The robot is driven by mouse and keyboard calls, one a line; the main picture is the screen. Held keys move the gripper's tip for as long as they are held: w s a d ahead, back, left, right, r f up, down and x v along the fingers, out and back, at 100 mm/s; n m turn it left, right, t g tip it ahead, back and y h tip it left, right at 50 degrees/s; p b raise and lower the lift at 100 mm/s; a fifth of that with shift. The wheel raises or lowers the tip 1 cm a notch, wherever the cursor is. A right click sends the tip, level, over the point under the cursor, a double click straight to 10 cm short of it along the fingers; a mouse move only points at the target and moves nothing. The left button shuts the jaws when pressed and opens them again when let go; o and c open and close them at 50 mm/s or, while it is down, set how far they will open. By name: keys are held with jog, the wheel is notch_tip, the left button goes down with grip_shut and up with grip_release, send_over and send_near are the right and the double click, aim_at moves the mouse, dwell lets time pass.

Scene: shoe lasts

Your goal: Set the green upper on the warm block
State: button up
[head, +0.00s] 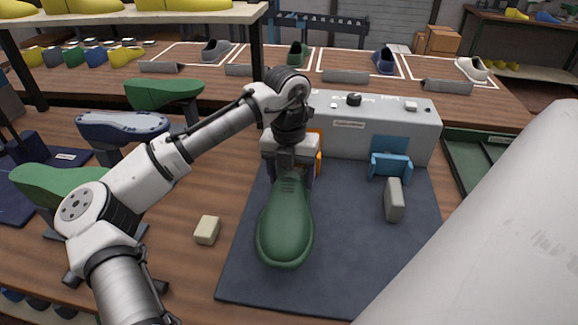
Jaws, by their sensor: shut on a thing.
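The green upper (285,228) is in the head view, with its rounded toe toward me and its heel end at my gripper. My gripper (289,172) points down and is shut on the heel end of the upper. The upper is over the dark mat (330,265); I cannot tell whether it touches anything below. A grey unit (385,135) with a knob stands behind it. An orange block (319,142) at the front of this unit is mostly hidden behind my gripper; it looks like the warm block. A blue block (391,166) is at the unit's right.
A small grey-beige block (394,200) stands on the mat at right. A cream block (207,230) lies on the wooden bench left of the mat. Green and blue lasts (122,127) stand on the left, close to my arm. A green tray (478,165) is at the right.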

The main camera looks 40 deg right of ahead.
jog(key=shift+d, duration=0.1)
jog(key=shift+f, duration=0.15)
jog(key=shift+f+b, duration=3.15)
jog(key=shift+b, duration=0.35)
jog(key=shift+f, duration=0.1)
jog(key=o, duration=1.1)
notch_tip(320, 180, up, 14)
jog(key=shift+w, duration=0.3)
